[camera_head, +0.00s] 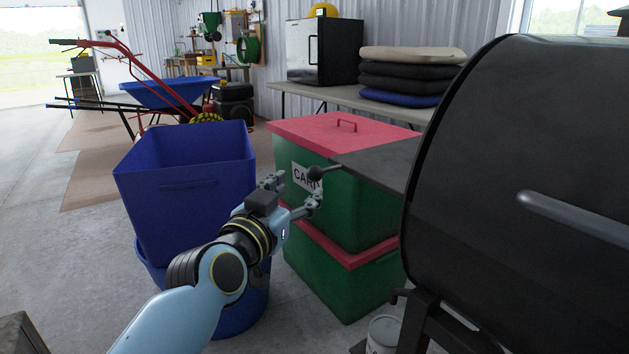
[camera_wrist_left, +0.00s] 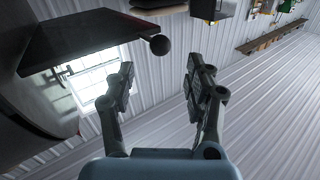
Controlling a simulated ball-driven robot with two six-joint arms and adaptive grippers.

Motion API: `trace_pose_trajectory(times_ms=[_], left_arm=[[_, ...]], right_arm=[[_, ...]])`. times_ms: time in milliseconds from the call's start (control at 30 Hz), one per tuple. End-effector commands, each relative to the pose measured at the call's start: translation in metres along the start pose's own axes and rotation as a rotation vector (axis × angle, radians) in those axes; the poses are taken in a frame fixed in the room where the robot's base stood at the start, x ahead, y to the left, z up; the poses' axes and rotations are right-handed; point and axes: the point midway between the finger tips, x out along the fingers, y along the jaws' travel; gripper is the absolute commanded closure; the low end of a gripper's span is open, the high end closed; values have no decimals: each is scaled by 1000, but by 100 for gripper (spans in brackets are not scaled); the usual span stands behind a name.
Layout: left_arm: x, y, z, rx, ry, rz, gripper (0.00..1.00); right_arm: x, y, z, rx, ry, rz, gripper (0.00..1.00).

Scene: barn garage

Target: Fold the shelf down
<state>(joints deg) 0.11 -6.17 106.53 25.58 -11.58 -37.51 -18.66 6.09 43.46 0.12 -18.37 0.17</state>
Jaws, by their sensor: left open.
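The shelf (camera_head: 378,162) is a flat dark panel sticking out to the left from the side of the large black barrel grill (camera_head: 530,150). It looks level in the head view. A round black knob (camera_head: 314,173) sits at its outer left end. The left wrist view also shows the shelf (camera_wrist_left: 90,38) and the knob (camera_wrist_left: 160,45). My left gripper (camera_head: 296,192) is open and empty, just below and left of the knob. In the wrist view the knob lies beyond the fingertips (camera_wrist_left: 160,75), apart from them. My right gripper is not in view.
Green bins with red lids (camera_head: 345,125) stand stacked behind the shelf. Blue bins (camera_head: 185,185) stand left of them, behind my left arm. A can (camera_head: 382,335) stands low by the grill's leg. A wheelbarrow (camera_head: 165,92) and a table with cushions (camera_head: 405,75) are farther back.

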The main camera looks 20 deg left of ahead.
Motion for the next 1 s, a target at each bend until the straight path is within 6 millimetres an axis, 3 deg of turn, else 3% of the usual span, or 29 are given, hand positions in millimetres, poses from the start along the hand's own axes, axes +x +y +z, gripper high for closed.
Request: trace_pose_trajectory(times_ms=[200, 433, 833, 1000], left_arm=[[46, 0, 0, 1, 0, 1, 47], [79, 0, 1, 1, -1, 0, 47], [86, 0, 1, 0, -2, 0, 48], [86, 0, 1, 0, -2, 0, 70]], right_arm=[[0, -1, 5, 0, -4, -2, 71], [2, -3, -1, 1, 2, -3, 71], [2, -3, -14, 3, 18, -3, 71], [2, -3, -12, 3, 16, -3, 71]])
